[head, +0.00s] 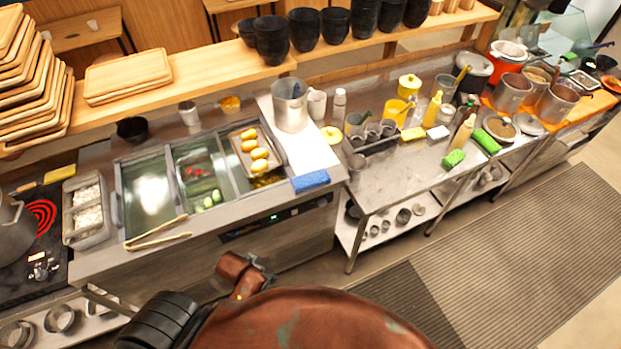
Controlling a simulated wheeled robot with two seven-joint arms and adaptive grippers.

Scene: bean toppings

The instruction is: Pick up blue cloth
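Reddish-brown and black parts of my own body fill the bottom middle of the head view, below and in front of the counter. I cannot make out either gripper's fingers in this view.
A metal pitcher (290,104) stands behind the cloth on the white board (309,150). Left of it is a tray of yellow items (246,139), beside cold wells. Wooden tongs (158,236) lie at the counter front. A steel table (395,177) holds bottles and green sponges.

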